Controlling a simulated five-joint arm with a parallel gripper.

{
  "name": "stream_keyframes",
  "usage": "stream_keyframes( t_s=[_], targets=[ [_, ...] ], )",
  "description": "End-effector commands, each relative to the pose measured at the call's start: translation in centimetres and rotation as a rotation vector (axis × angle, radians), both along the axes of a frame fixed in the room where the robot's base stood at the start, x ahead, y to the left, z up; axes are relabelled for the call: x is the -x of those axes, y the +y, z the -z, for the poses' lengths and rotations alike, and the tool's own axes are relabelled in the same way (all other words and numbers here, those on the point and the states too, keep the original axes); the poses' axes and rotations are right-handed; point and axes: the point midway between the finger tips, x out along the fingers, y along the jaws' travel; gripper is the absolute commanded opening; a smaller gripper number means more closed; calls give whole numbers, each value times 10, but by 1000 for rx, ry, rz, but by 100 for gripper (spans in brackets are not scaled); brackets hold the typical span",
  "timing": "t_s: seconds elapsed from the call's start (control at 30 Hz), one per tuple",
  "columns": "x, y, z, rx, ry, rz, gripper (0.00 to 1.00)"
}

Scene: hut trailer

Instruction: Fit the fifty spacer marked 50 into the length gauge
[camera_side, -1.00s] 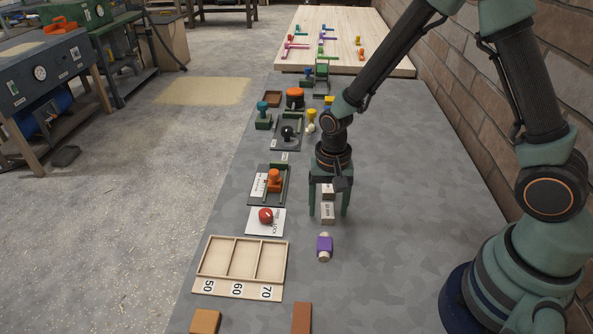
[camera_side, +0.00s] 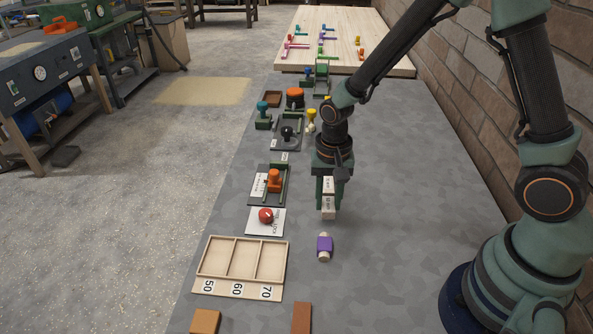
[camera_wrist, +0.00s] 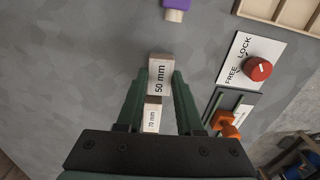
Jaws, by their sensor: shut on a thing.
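My gripper (camera_wrist: 160,88) is shut on the spacer marked 50 mm (camera_wrist: 160,74), a pale block with its label facing the wrist camera. The held block also shows at my fingertips in the side view (camera_side: 328,212); its height above the bench is hard to judge. A pale 70 mm spacer (camera_wrist: 152,117) shows between my fingers in the wrist view, partly hidden. The length gauge (camera_side: 257,196) is a dark plate with green rails and an orange part (camera_side: 274,180), left of my gripper. A red knob (camera_side: 266,216) sits on a white FREE/LOCK card beside it.
A purple-banded piece (camera_side: 324,246) lies in front of my gripper. A wooden tray (camera_side: 203,282) marked 50, 60 and 70 has empty compartments at the front left. Two brown blocks lie at the front. Other fixtures stand farther back. Bench right of my gripper is clear.

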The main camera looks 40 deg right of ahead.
Motion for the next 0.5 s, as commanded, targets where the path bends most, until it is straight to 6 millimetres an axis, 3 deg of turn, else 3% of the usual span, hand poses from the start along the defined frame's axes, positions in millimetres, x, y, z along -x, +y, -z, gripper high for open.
stream_keyframes(
  t_s=[0.5],
  targets=[
    [-1, 0, -132, 0, -7, 0, 0]
  ],
)
